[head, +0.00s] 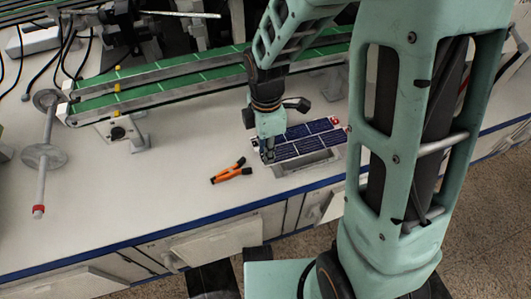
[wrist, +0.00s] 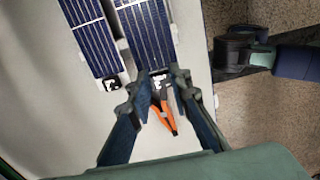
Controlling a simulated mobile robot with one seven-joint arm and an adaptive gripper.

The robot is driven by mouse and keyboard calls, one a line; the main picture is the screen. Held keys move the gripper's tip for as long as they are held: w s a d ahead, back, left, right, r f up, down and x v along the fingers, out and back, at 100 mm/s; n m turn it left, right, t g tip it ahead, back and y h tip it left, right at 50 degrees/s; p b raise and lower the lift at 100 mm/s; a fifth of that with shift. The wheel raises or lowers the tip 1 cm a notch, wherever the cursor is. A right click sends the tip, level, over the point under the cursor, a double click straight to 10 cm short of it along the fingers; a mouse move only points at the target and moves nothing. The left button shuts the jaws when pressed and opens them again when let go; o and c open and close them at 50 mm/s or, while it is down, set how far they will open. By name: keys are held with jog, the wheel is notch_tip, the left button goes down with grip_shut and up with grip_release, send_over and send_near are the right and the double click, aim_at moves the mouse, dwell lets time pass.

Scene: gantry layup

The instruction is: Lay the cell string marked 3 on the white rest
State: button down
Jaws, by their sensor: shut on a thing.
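My gripper (head: 268,156) is low over the bench at the left end of the dark blue cell strings (head: 312,138). In the wrist view my gripper (wrist: 161,75) is shut on the near end of one cell string (wrist: 148,35), which runs away between the fingertips. A black-and-white mark shows at that end, partly hidden by the fingers; I cannot read it. A second cell string (wrist: 88,35) lies beside it on the left, with a mark (wrist: 112,84) I cannot read surely. A pale rest or frame (head: 325,168) shows at the strings' near side in the head view.
Orange-handled pliers (head: 230,172) lie on the white bench (head: 170,195), left of my gripper; they also show below the fingertips in the wrist view (wrist: 168,115). A green-belted conveyor (head: 160,82) runs behind. A grey stand with discs (head: 44,157) is at left. The bench's front-left is clear.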

jog(key=shift+s+a+f, duration=0.1)
jog(key=shift+f, duration=1.2)
jog(key=shift+f+b, duration=0.4)
jog(key=shift+b, duration=0.1)
jog(key=c, duration=1.8)
grip_release()
jog(key=shift+o, duration=0.2)
notch_tip(320, 180, up, 8)
jog(key=p, duration=0.3)
jog(key=shift+r, duration=0.2)
